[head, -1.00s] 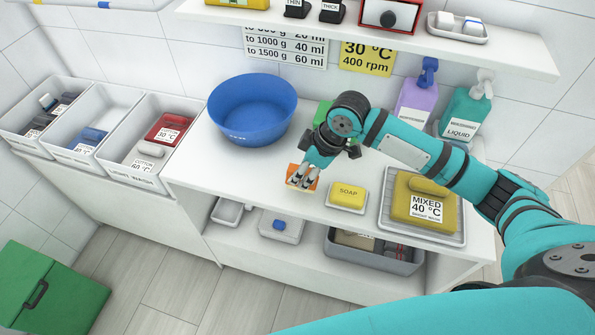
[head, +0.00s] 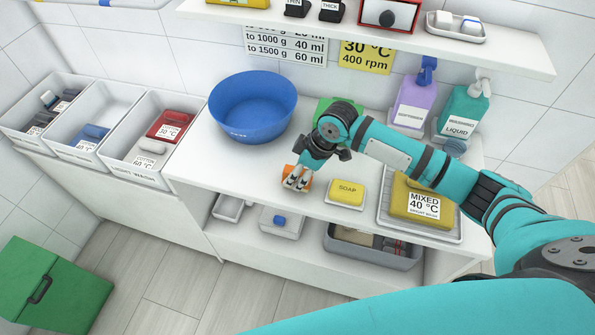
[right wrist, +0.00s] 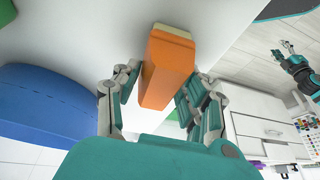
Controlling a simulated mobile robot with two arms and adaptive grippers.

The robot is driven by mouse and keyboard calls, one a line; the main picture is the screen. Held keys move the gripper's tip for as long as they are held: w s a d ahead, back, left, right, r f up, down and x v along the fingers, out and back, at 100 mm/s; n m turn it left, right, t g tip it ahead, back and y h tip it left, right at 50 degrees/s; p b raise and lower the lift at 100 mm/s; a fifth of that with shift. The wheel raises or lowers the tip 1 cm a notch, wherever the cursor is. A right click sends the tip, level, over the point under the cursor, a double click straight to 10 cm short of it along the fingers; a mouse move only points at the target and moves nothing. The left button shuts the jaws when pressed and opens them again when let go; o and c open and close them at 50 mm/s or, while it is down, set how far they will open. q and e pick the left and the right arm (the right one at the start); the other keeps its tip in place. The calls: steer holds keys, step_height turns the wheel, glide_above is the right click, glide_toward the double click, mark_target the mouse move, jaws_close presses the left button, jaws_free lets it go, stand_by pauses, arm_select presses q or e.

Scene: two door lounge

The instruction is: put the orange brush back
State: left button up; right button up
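The orange brush (right wrist: 168,68), a block with a cream strip at its far end, lies between the fingers of my right gripper (right wrist: 160,92) in the right wrist view. A narrow gap shows at the left finger, so the gripper looks open around it. In the head view my right gripper (head: 297,182) points down at the counter's front, its fingers partly hiding the brush (head: 308,180). My left gripper (right wrist: 283,50) shows small at the right of the right wrist view, its fingers apart and empty; the head view does not show it.
On the white counter (head: 240,165) stand a blue basin (head: 250,110), yellow soap (head: 345,193), and a tray (head: 450,236) with a yellow cloth (head: 415,198). A green item (head: 330,107) is partly behind my arm. Bottles (head: 462,110) stand at the back right; bins (head: 135,165) at left.

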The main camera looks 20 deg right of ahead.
steer(key=shift+o, duration=0.6)
steer(key=shift+d+r, duration=0.1)
steer(key=shift+r, duration=0.15)
steer(key=b+v, duration=0.1)
steer(key=v, duration=1)
steer(key=shift+r, duration=0.35)
steer(key=shift+s, duration=0.1)
